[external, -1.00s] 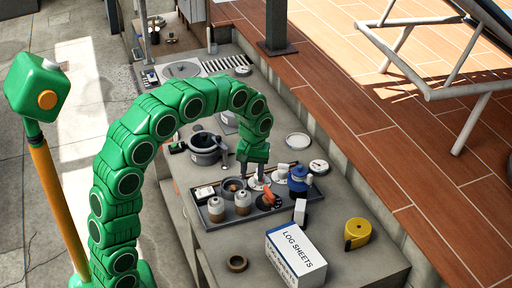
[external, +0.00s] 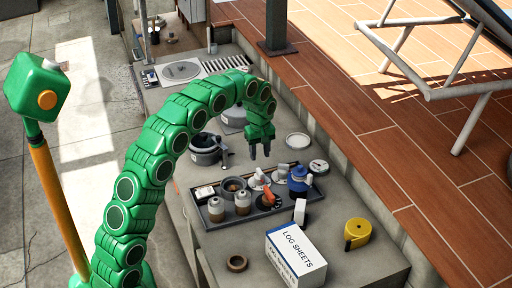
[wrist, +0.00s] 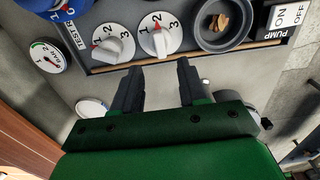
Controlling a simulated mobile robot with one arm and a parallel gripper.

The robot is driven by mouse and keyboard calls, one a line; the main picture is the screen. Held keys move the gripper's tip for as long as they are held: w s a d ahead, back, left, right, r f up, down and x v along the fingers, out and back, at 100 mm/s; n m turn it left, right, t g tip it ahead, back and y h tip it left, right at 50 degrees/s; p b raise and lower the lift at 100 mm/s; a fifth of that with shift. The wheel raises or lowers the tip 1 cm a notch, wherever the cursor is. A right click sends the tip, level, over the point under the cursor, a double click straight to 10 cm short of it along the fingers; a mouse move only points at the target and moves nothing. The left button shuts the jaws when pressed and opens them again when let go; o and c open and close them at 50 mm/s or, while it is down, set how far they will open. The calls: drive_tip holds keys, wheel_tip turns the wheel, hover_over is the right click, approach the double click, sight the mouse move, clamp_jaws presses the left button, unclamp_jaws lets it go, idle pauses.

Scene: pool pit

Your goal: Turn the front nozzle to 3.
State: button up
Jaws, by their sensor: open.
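Two white dial knobs numbered 1 to 3 sit side by side on the dark tray (external: 215,222). One knob (external: 257,181) is beside the bowl; in the wrist view this knob (wrist: 160,40) has its red mark near the 2. The other knob (external: 280,175) is nearer the blue valve; in the wrist view this knob (wrist: 115,46) has its red mark at its upper left, its exact number unclear. I cannot tell which is the front nozzle. My gripper (external: 260,157) is open and empty, apart from both knobs, above the tray's far edge; its fingers (wrist: 157,72) point toward them.
On the tray are a blue valve (external: 299,178), an orange-handled part (external: 267,197), a bowl (external: 233,184) and two jars. A grey pot (external: 205,150) stands behind. A log sheets box (external: 296,252) and yellow tape (external: 357,232) are in front.

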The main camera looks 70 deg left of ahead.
sight(260, 171)
wheel_tip(260, 171, down, 8)
drive_tip(key=shift+r, duration=0.2)
idle(0.3)
clamp_jaws()
